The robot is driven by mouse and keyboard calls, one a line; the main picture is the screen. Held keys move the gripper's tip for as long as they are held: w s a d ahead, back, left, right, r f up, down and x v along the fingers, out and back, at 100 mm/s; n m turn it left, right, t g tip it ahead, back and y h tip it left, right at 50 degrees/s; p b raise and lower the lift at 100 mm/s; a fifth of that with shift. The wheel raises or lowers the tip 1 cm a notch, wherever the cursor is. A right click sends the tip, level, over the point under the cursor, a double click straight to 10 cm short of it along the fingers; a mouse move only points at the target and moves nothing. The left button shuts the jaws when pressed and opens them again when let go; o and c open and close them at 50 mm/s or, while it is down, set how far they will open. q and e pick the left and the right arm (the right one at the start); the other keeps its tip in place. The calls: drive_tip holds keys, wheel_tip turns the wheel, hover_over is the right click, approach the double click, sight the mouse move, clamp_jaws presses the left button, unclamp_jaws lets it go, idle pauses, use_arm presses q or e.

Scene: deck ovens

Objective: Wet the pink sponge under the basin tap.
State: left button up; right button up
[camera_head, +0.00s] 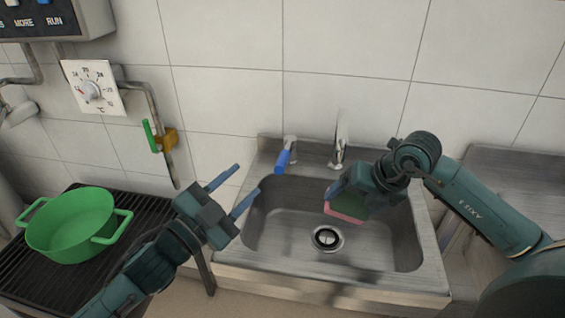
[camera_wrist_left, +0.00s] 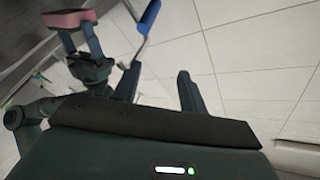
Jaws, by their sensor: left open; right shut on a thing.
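The pink sponge (camera_head: 344,215) is held by my right gripper (camera_head: 345,203) over the right half of the steel basin (camera_head: 275,232), partly hidden by the gripper. It also shows in the left wrist view (camera_wrist_left: 75,18). The tap (camera_head: 338,152) stands at the basin's back rim, behind the sponge. A blue lever (camera_head: 283,160) sticks forward from a fitting left of the tap; it also appears in the left wrist view (camera_wrist_left: 149,17). My left gripper (camera_head: 248,179) is open and empty at the basin's left edge, left of the lever and apart from it. No water stream is visible.
A green pot (camera_head: 70,228) stands on a dark grate at left. A white temperature dial (camera_head: 93,88) and a green-handled valve (camera_head: 150,136) on a pipe are at the tiled wall. A steel counter (camera_head: 510,180) lies to the right. The basin's drain is clear.

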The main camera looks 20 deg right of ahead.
use_arm(q)
drive_tip(key=d+m+g, duration=0.3)
drive_tip(key=m, duration=0.2)
drive_tip(key=m+g+y, duration=0.2)
drive_tip(key=m+g, duration=0.1)
drive_tip(key=m, duration=0.5)
approach(282, 163)
drive_tip(key=x, duration=0.7)
drive_tip(key=w+f+x, duration=0.1)
drive_tip(key=x, duration=0.3)
drive_tip(key=shift+w+a+f, duration=0.1)
drive_tip(key=shift+w, duration=0.05)
clamp_jaws()
